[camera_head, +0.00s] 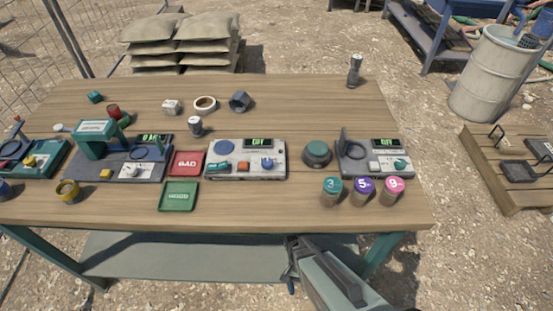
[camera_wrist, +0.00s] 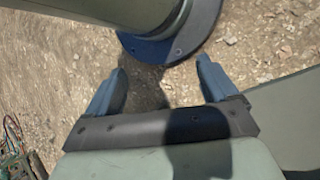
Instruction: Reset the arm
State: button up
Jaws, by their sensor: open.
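My gripper (camera_head: 291,265) is at the front edge of the wooden table, low and right of centre in the head view, with my forearm coming in from the bottom right. In the wrist view my gripper (camera_wrist: 160,88) shows two blue-grey fingers spread wide apart. Nothing is between them except sandy, stony ground further off. The gripper is open and empty. A round part of my own body fills the top of the wrist view.
The table (camera_head: 300,205) carries several devices, a red BAD tray (camera_head: 187,163), a green GOOD tray (camera_head: 178,196) and three numbered jars (camera_head: 362,191). A lower shelf (camera_head: 190,257) lies below. Sandbags (camera_head: 205,28), a barrel (camera_head: 490,75) and a pallet (camera_head: 500,175) stand around it.

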jog(key=s+d+r+n+y, duration=0.1)
jog(key=s+d+r+n, duration=0.2)
jog(key=d, duration=0.4)
jog(key=s+n, duration=0.1)
jog(key=s, duration=0.1)
jog(key=shift+s+t+y, duration=0.3)
jog(key=shift+s+y, duration=0.1)
